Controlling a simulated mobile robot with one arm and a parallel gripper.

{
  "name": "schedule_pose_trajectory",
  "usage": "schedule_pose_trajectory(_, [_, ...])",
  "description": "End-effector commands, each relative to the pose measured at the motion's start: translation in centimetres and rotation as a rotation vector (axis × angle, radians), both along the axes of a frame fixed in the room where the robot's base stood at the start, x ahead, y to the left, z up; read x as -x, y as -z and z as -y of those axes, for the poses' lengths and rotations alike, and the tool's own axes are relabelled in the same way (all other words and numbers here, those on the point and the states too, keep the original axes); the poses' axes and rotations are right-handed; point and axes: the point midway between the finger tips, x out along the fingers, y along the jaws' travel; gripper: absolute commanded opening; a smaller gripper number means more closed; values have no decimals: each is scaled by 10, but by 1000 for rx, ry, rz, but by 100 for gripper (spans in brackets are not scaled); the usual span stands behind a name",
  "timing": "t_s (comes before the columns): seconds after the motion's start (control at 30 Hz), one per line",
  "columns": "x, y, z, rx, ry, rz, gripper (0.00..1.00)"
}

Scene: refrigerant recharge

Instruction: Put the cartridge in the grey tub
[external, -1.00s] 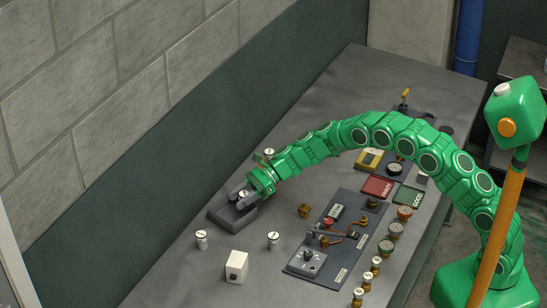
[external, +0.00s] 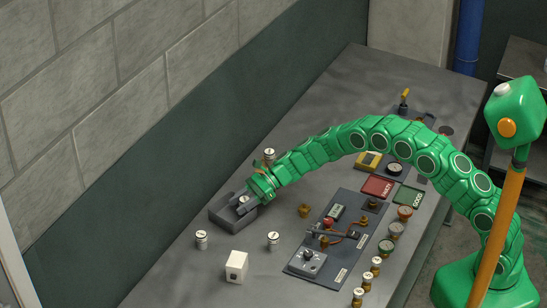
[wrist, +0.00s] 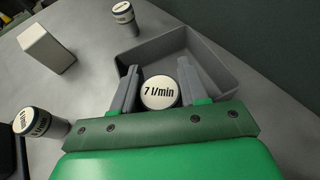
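The grey tub (external: 222,219) is a shallow open tray on the table in the external view. In the wrist view its wall (wrist: 222,78) stands around and beyond the fingers. My gripper (wrist: 160,88) points down into the tub, with its two grey fingers on either side of a cartridge. The cartridge (wrist: 160,93) has a white round top marked "7 l/min". Both fingers appear to touch its sides. It also shows small between the fingers in the external view (external: 243,200). Its lower end is hidden, so I cannot tell whether it touches the tub floor.
White-topped cylinders stand at the left (external: 201,239), in front (external: 273,240) and behind my gripper (external: 269,154). A white block (external: 236,266) stands in front of the tub. A dark panel with fittings (external: 327,240), a red pad (external: 378,187) and a green pad (external: 408,197) lie to the right.

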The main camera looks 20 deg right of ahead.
Motion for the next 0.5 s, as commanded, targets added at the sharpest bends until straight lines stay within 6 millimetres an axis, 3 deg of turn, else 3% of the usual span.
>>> schedule_pose_trajectory(0.03, [0, 0, 0, 0, 0, 0, 49])
schedule_pose_trajectory(0.17, [0, 0, 0, 0, 0, 1, 69])
schedule_pose_trajectory(0.5, [0, -5, 0, 0, -1, 2, 69])
